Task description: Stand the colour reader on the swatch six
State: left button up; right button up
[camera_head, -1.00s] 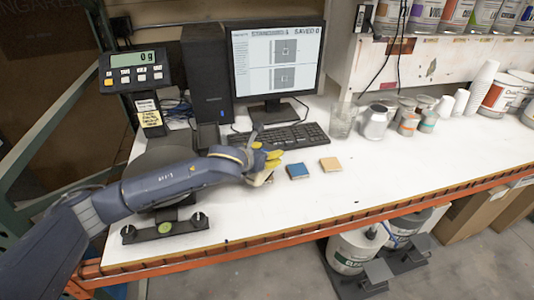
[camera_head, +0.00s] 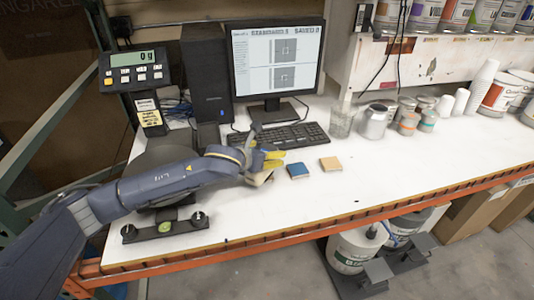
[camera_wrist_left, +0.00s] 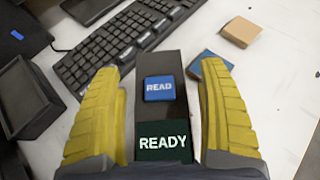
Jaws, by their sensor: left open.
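The colour reader (camera_wrist_left: 160,95) is a dark upright-looking block with a blue READ button and a green READY display. In the left wrist view it lies between the two yellow fingers of my open left gripper (camera_wrist_left: 160,110), with gaps visible beside it. In the head view my left gripper (camera_head: 268,160) is low over the white table, and hides most of the reader. A blue swatch (camera_head: 298,171) lies just right of the gripper; in the wrist view it is partly behind the right finger (camera_wrist_left: 211,62). A tan swatch (camera_head: 331,164) lies further right. No swatch numbers are legible.
A keyboard (camera_head: 279,137) and monitor (camera_head: 278,60) stand behind the gripper. A black open box (camera_wrist_left: 27,98) is left of it. Cans and a glass stand at the back right. The table's front right is clear.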

pick_arm(q)
jog(key=shift+v, duration=2.3)
